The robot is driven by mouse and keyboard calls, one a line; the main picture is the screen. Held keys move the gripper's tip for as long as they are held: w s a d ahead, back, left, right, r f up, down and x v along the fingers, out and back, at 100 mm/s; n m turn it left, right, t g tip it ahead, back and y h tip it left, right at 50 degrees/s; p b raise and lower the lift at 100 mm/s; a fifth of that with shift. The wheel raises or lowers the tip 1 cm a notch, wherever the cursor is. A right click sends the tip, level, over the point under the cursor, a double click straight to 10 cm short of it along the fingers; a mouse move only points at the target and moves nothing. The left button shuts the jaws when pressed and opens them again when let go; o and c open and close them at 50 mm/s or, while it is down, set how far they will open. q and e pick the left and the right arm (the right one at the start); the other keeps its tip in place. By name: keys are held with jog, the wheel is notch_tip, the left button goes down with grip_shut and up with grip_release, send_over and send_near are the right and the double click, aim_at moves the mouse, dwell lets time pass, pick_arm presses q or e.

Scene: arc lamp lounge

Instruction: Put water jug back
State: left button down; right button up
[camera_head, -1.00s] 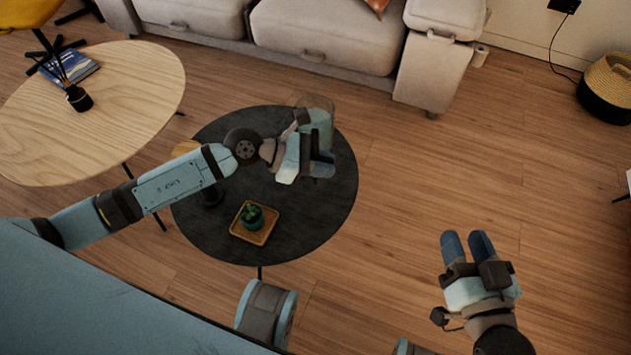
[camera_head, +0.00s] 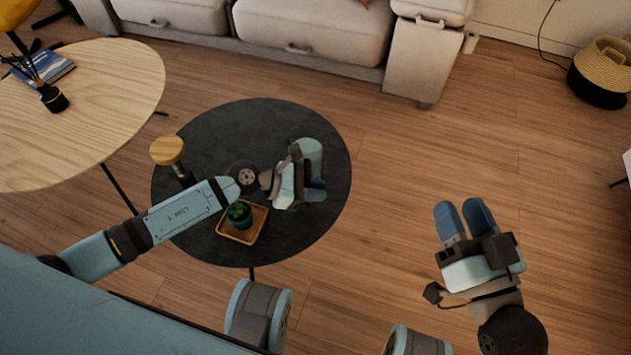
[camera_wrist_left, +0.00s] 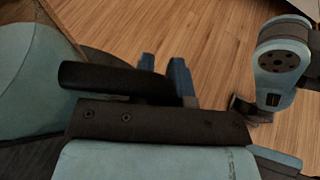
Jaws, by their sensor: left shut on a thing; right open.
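The water jug (camera_head: 311,153) is a pale teal, see-through-looking vessel over the far right part of the dark round table (camera_head: 330,215) in the head view. My left gripper (camera_head: 312,190) is at its near side and shut on it; the fingers hide the exact grip. In the left wrist view, a large teal curved surface (camera_wrist_left: 30,65), apparently the jug, fills the left side. I cannot tell whether the jug's base touches the table. My right gripper (camera_head: 464,220) is open and empty over the floor, right of the table.
A square wooden tray (camera_head: 225,228) with a small potted plant (camera_head: 240,213) is near the table's front. A round wooden-topped object (camera_head: 167,150) is at its left. A larger wooden table (camera_head: 110,100) is left, a sofa (camera_head: 310,35) behind.

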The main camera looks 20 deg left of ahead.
pick_arm(q)
jog(key=shift+w+f+b, duration=0.1)
jog(key=shift+f+b, duration=0.85)
jog(key=shift+f, duration=1.3)
pick_arm(e)
jog(key=shift+a+f+g, duration=0.15)
jog(key=shift+f+g, duration=0.55)
jog(key=shift+f, duration=0.85)
pick_arm(q)
jog(key=shift+f, duration=0.1)
pick_arm(e)
jog(key=shift+f, duration=0.1)
pick_arm(q)
jog(key=shift+f, duration=0.1)
jog(key=c, duration=1.1)
grip_release()
pick_arm(e)
jog(key=shift+f, duration=0.1)
pick_arm(q)
jog(key=p+v, duration=0.2)
jog(key=v, duration=1)
pick_arm(e)
notch_tip(320, 180, up, 4)
jog(key=shift+s+f+t, duration=0.1)
jog(key=shift+f+t, duration=0.1)
jog(key=shift+t, duration=0.6)
